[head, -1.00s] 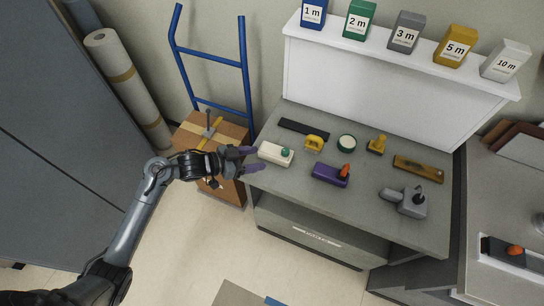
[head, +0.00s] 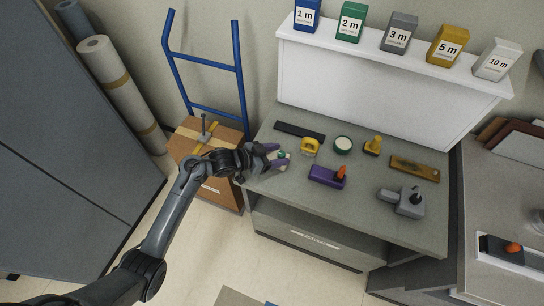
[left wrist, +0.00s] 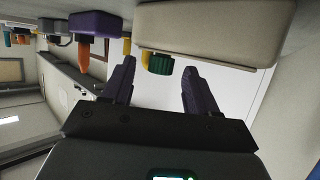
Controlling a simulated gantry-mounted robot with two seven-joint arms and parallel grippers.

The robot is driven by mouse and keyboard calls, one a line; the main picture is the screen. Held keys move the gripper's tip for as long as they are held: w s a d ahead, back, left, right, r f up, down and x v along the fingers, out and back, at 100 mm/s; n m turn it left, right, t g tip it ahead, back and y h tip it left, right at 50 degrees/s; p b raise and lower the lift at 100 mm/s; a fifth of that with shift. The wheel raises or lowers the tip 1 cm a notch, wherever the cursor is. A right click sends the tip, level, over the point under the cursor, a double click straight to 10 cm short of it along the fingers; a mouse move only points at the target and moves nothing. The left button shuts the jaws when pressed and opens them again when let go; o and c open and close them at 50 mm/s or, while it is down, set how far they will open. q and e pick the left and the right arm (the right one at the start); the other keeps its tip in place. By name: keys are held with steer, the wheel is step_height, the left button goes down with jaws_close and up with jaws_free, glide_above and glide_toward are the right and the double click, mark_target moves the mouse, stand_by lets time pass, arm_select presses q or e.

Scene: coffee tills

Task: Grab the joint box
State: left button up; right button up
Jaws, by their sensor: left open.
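No readable label marks the joint box; the likely one is the pale box with a green knob. My left gripper (head: 276,155) is at this pale box, on the left front of the grey worktop, and hides most of it in the head view. In the left wrist view, the pale box (left wrist: 215,32) spans the top and its green knob (left wrist: 160,64) shows between my open fingers (left wrist: 159,88). The box is not clamped. A purple box with an orange knob (head: 328,176) lies to the right, and also shows in the left wrist view (left wrist: 95,24). My right gripper is not in view.
On the worktop (head: 350,215) are a yellow tool (head: 310,146), a round tin (head: 343,144), a yellow stamp-like tool (head: 373,145), a brown level (head: 414,168) and a grey device (head: 403,203). A cardboard box (head: 186,140) on a blue hand truck (head: 240,75) stands left.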

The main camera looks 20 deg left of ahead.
arm_select(q)
steer(key=shift+w+d+f, duration=0.15)
steer(key=shift+w, duration=0.05)
jaws_close()
stand_by(0.3)
